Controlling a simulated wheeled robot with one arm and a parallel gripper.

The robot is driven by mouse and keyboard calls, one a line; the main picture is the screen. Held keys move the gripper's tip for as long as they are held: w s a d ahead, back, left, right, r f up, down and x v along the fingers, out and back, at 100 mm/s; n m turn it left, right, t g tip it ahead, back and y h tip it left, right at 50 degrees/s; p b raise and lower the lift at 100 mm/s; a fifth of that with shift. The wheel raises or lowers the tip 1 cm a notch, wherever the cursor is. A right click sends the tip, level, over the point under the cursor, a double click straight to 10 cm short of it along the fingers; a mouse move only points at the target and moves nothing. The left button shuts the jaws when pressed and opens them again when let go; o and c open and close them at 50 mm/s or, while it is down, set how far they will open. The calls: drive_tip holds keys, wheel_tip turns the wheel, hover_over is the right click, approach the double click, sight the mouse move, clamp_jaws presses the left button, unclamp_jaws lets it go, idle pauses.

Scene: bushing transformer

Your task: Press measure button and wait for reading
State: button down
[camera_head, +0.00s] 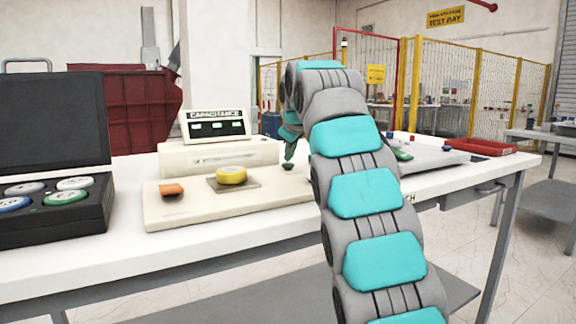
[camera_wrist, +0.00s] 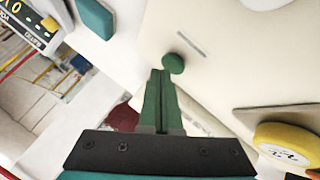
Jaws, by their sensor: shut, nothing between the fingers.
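The cream capacitance meter (camera_head: 222,155) stands on the white bench, with a dark display headed CAPACITANCE (camera_head: 216,129). Its three small green readouts are too small to read. A cream base plate (camera_head: 250,203) lies in front of it. A round green button (camera_head: 287,166) sits towards the plate's right end and also shows in the wrist view (camera_wrist: 173,63). My gripper (camera_head: 289,154) is shut and empty, pointing down just above the button. In the wrist view its green fingertips (camera_wrist: 161,73) are right beside the button's edge; I cannot tell whether they touch.
An open black case (camera_head: 55,216) with several coloured discs is at the left. A red tray (camera_head: 480,147) lies at the bench's right end.

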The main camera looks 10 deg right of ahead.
drive_tip(key=shift+f+b, duration=0.45)
drive_tip(key=shift+f, duration=0.1)
idle(0.4)
drive_tip(key=shift+r, duration=0.1)
drive_tip(key=shift+r+p, duration=0.9)
drive_tip(key=shift+p, duration=0.05)
idle(0.4)
